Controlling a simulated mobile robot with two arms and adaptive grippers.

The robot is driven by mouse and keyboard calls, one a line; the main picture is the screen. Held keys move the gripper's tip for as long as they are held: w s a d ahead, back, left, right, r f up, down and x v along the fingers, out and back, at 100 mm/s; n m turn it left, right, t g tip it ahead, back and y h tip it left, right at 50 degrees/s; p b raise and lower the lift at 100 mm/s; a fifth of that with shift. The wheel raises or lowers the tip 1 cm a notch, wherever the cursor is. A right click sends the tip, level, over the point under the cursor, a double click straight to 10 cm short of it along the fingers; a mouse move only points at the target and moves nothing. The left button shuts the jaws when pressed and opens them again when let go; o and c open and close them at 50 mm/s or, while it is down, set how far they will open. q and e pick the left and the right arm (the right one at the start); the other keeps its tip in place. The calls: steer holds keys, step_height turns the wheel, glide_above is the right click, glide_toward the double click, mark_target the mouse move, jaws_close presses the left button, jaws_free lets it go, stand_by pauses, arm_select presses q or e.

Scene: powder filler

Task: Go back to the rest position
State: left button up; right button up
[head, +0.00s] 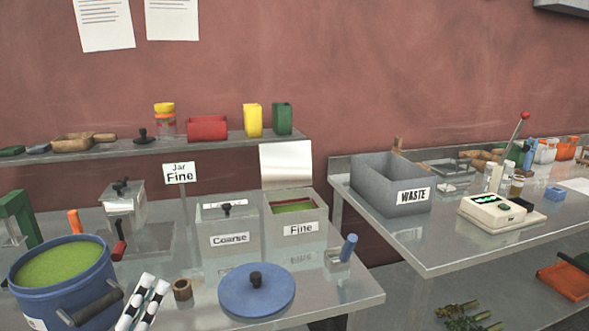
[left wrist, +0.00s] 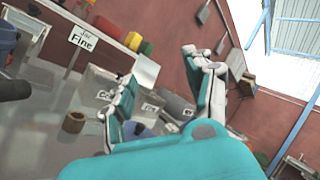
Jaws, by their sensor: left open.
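My left gripper (head: 156,281) shows at the bottom left of the head view, its two black and white fingers pointing up and a gap between them. It is in front of the table, between the blue bucket (head: 35,290) of green powder and a small brown ring (head: 182,290). In the left wrist view the gripper (left wrist: 165,90) is open, its teal-padded fingers spread with nothing between them. My right gripper is not in view.
A blue round lid (head: 256,292) lies at the table's front. Coarse bin (head: 229,240) and open Fine bin (head: 297,228) stand behind it. The sign (head: 179,173) reads Jar Fine. A waste box (head: 388,184) and a scale (head: 495,212) are on the right table.

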arm_select(q)
steer(key=s+a+f+n+g+y, duration=0.35)
steer(key=a+f+n+y, duration=0.6)
steer(key=n, duration=0.85)
steer(key=s+d+f+n+g, duration=0.2)
steer(key=s+f+n+g, duration=0.2)
steer(key=f+n+g, duration=0.4)
steer(key=s+d+f+g+h, duration=0.5)
steer(key=s+d+f+g, duration=0.3)
steer(key=s+d+f, duration=0.55)
step_height(320, 180, down, 26)
steer(key=s+a+b, duration=0.2)
steer(key=s, duration=0.1)
steer(key=s+a+f+g+b, duration=0.2)
steer(key=s+f, duration=1.5)
steer(key=f, duration=0.3)
steer(key=shift+a, duration=0.4)
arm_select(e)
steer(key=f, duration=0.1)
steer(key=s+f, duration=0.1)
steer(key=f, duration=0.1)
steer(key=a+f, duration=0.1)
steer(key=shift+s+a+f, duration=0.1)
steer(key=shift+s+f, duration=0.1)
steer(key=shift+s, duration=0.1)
